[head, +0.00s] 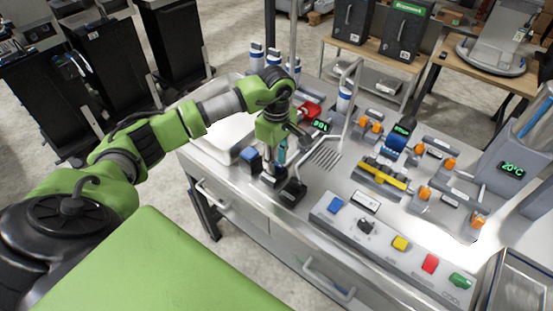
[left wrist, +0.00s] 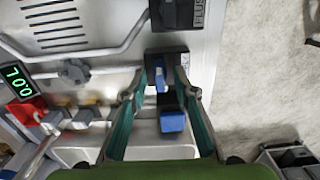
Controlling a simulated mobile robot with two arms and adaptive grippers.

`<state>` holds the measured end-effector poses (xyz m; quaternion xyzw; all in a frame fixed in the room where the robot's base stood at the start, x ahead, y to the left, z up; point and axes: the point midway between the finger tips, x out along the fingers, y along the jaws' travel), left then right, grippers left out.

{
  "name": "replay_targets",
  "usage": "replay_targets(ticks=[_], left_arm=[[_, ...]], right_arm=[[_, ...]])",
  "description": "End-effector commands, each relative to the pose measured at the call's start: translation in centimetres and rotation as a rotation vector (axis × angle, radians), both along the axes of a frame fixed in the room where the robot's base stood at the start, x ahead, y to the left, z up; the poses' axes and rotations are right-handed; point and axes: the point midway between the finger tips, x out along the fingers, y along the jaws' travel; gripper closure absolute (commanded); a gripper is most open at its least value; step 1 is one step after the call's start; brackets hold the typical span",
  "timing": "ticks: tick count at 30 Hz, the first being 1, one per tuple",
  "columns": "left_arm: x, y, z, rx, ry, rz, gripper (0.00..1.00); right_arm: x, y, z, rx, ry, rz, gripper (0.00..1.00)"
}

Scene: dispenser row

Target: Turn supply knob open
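My left gripper (head: 276,162) points down over the front left part of the steel worktop. In the left wrist view its two teal fingers (left wrist: 165,72) are apart, one on each side of a small blue knob (left wrist: 160,84) on a dark base. I see gaps beside the knob, so the fingers do not look clamped on it. A second blue piece (left wrist: 172,121) sits just below it in that view. I cannot read a supply label, so I cannot confirm which control is the supply knob. My right gripper is in neither view.
A black box marked FLUSH (left wrist: 178,12) stands close beside the fingers. A red part (head: 309,111) and a bent pipe (head: 346,80) rise behind the gripper. A button panel (head: 392,243) runs along the front edge. Open floor (left wrist: 262,75) lies beyond the worktop edge.

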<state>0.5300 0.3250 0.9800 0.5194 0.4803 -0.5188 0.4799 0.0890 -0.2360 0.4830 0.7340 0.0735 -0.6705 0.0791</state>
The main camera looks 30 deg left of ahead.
Motion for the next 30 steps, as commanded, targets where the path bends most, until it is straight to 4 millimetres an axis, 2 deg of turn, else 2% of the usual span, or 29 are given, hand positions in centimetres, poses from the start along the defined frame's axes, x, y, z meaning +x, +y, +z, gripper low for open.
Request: replay_targets(ticks=[2,5,6,19,30], left_arm=[[0.0,0.0,0.0,0.0,0.0,0.0,0.73],[0.0,0.0,0.0,0.0,0.0,0.0,0.96],[0.0,0.0,0.0,0.0,0.0,0.0,1.0],[0.0,-0.1,0.0,-0.002,-0.001,0.045,1.0],[0.1,0.0,-0.2,-0.002,-0.002,0.307,1.0]], right_arm=[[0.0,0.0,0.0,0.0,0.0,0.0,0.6],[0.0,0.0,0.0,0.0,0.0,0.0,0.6],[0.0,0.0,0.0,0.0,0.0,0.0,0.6],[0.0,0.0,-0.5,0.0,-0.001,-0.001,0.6],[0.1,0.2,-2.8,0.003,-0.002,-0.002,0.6]])
